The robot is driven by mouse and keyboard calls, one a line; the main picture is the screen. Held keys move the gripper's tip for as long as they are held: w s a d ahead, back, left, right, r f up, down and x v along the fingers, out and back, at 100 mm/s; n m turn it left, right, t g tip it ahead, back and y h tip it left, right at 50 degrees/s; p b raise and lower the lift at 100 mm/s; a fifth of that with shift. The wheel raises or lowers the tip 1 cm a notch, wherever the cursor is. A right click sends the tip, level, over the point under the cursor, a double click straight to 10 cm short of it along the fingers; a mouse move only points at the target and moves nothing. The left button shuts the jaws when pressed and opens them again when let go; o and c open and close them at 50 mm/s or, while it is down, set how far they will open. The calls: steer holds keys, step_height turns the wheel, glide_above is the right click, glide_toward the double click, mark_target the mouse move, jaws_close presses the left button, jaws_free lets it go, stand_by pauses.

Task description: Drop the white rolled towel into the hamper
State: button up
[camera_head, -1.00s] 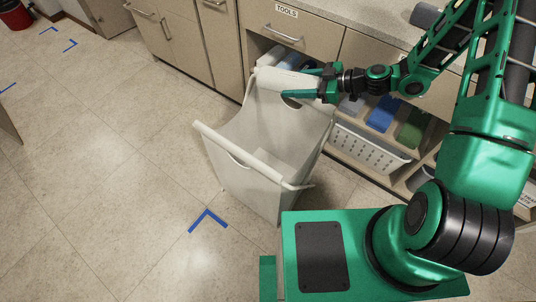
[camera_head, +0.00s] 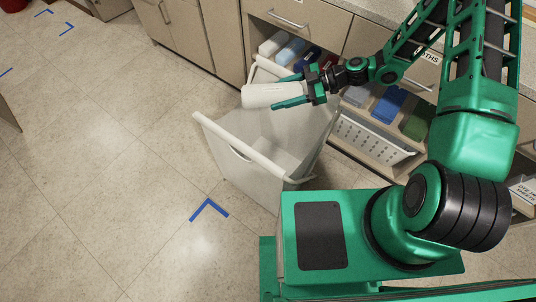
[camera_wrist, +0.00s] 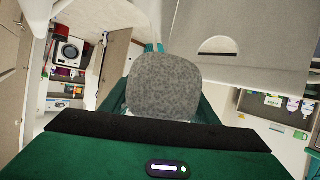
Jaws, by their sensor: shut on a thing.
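The white rolled towel (camera_head: 260,96) is held in my gripper (camera_head: 281,92), with one finger on each side of it. It lies roughly level above the hamper (camera_head: 235,140), over the back left part of its opening. The hamper is a tall white bin with rolled bars along its rims, and its inside looks empty where I can see in. In the wrist view the towel's rounded end (camera_wrist: 165,85) looks grey and fills the middle between the fingers. A pale panel with a slot (camera_wrist: 218,65) beyond it looks like the hamper's side.
An open shelf (camera_head: 285,62) behind the hamper holds several rolled towels, one of them white (camera_head: 273,43). Below are folded blue (camera_head: 388,104) and green cloths and a white basket (camera_head: 370,140). Drawers (camera_head: 300,18) and a counter stand above. Floor to the left is clear.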

steer(key=shift+f, duration=0.3)
steer(key=o, duration=1.3)
steer(key=shift+d, duration=0.1)
steer(key=v, duration=1)
steer(key=shift+d+r, duration=0.15)
steer(key=shift+d, duration=0.1)
